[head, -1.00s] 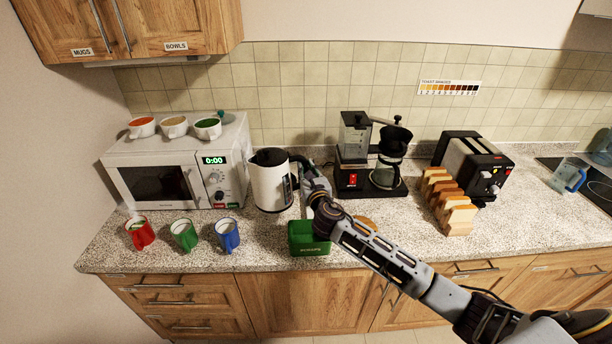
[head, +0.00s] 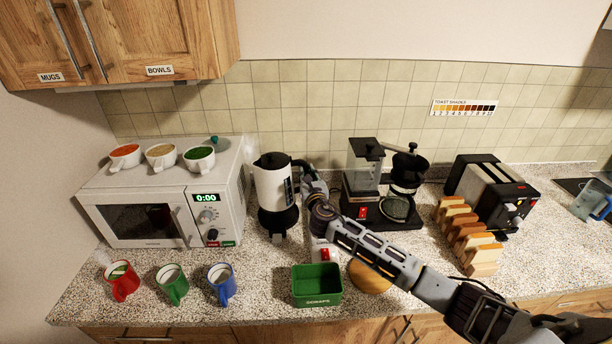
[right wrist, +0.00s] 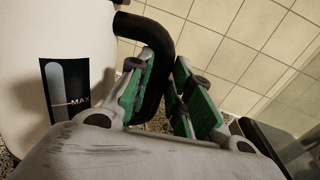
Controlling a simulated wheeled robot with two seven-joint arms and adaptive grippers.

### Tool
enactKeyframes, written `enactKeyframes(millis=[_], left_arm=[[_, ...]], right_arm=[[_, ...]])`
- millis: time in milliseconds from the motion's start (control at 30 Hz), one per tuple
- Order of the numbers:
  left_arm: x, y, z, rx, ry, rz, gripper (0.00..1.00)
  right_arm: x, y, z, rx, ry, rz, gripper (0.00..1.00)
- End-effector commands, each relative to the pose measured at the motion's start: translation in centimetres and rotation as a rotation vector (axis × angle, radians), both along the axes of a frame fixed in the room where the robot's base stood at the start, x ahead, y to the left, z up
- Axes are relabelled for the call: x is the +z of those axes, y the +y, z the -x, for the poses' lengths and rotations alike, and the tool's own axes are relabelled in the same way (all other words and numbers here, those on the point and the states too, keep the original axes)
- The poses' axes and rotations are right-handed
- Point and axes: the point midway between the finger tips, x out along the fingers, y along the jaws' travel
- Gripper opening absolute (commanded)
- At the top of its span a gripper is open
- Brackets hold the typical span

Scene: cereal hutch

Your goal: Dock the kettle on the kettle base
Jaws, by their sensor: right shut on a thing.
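The white kettle (head: 272,188) with a black lid stands upright at the middle left of the counter in the head view. The black kettle base (head: 278,222) shows directly below it. The kettle's bottom appears raised over the base; I cannot tell whether they touch. My right gripper (head: 308,178) is at the right side of the kettle, shut on its black handle. In the right wrist view the handle (right wrist: 156,60) passes between the green-padded fingers (right wrist: 162,85), beside the white kettle body (right wrist: 45,35) with its MAX window. My left gripper is not in view.
The microwave (head: 160,205) stands left of the kettle, the coffee maker (head: 363,175) right. Red (head: 121,282), green (head: 172,286) and blue (head: 222,287) mugs and a green scraps bin (head: 317,287) are in front. A toast rack (head: 468,240) and toaster (head: 492,190) stand further right.

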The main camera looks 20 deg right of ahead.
Motion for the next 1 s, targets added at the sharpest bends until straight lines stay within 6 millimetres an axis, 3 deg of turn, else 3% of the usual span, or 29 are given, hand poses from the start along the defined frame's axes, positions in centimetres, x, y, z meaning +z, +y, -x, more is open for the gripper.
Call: enactKeyframes(millis=[567, 1000], left_arm=[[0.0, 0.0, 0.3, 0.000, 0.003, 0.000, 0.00], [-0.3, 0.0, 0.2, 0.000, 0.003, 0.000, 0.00]], right_arm=[[0.4, -0.1, -0.2, -0.002, -0.009, -0.004, 0.00], [-1.0, -0.1, -0.2, -0.003, -0.008, -0.004, 0.00]])
